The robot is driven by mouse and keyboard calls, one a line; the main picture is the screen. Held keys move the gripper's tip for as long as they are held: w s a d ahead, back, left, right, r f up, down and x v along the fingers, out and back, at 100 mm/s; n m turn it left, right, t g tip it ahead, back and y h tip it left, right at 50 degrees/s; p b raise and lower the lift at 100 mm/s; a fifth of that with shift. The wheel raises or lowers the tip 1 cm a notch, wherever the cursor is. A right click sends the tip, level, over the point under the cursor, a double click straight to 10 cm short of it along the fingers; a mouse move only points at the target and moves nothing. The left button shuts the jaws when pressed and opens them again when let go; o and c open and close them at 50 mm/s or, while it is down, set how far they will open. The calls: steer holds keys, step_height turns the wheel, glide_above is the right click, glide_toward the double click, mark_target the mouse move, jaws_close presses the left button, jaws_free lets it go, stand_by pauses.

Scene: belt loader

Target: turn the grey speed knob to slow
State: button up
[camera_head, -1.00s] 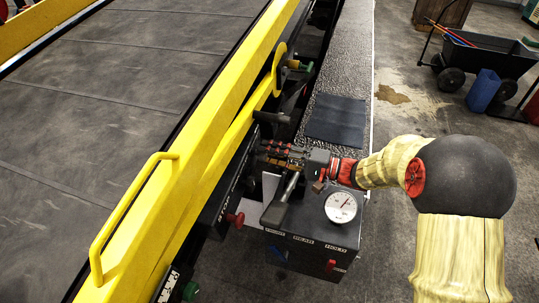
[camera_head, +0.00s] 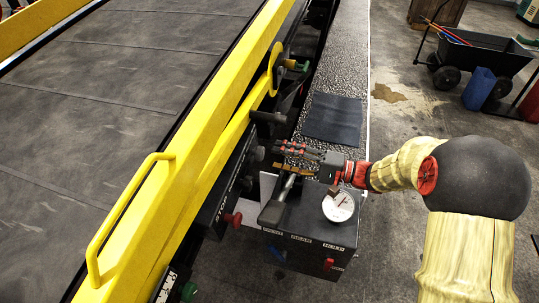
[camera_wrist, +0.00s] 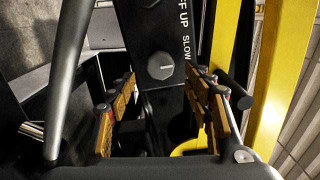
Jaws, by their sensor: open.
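The grey speed knob (camera_wrist: 161,65) is on a dark panel (camera_wrist: 163,105) in the wrist view, with a short light mark across its face. The white words "SLOW" and "UP" stand on the panel to its right and above right. My gripper (camera_wrist: 163,104) is open, its fingers at either side below the knob in the picture, with nothing between them. In the head view my gripper (camera_head: 281,150) points left at the side of the yellow-railed belt, a gap short of the dark panel. Which dark knob there is the speed knob is hard to tell.
A black lever (camera_head: 277,201) stands just below my gripper, beside a round white gauge (camera_head: 338,206). A red knob (camera_head: 233,219) and a green one (camera_head: 189,291) are lower left. The yellow rail (camera_head: 215,120) runs along the belt.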

steer(key=v, duration=0.7)
steer(key=shift+d, duration=0.1)
